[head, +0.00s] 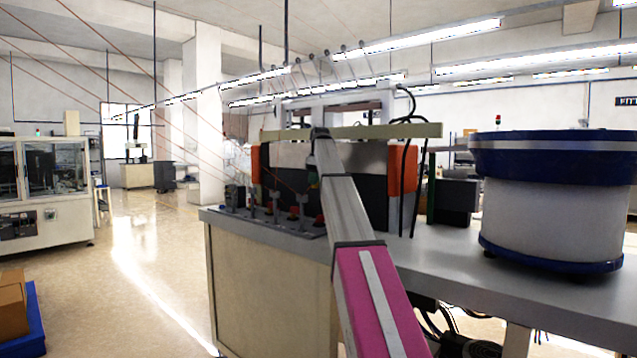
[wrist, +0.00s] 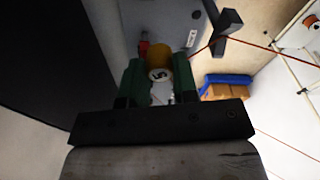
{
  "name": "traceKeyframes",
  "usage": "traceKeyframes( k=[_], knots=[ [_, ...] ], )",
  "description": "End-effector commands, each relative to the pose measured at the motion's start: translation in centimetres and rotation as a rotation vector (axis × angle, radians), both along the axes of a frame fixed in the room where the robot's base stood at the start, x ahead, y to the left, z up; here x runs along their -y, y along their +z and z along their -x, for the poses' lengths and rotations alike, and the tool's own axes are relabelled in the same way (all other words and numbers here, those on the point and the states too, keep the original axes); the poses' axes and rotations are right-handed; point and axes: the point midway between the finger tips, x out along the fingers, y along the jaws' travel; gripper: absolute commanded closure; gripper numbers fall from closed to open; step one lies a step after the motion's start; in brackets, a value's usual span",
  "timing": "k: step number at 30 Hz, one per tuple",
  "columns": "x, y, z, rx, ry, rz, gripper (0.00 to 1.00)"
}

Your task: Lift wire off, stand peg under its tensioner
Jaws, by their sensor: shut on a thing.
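In the wrist view my gripper (wrist: 160,80) has its green fingers shut on a yellow peg (wrist: 159,56), whose near end is a white face with a dark mark. A black tensioner arm (wrist: 224,30) stands just to the right of the peg. A thin orange-red wire (wrist: 262,46) runs past that arm to the right. In the head view my gripper (head: 313,182) is over the left part of the bench, mostly hidden by my arm. A row of tensioners (head: 270,207) with red parts stands there, and several wires (head: 140,98) slope down to it from upper left.
A machine with orange side panels (head: 403,170) stands behind my arm on the grey bench (head: 470,265). A blue-rimmed bowl feeder (head: 553,200) stands at the right. A cardboard box (head: 12,305) sits on a blue pallet (head: 36,325) at lower left. The floor between is clear.

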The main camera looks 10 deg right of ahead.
Motion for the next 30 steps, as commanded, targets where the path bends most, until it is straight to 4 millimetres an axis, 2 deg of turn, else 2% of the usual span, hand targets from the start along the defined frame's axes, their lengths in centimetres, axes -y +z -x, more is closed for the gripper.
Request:
traceKeyframes(
  k=[9,30],
  knots=[
    [-2.5,1.4,1.9,0.001,0.001,0.000,0.96],
    [-8.2,1.3,6.1,0.001,0.001,0.001,0.96]
  ],
)
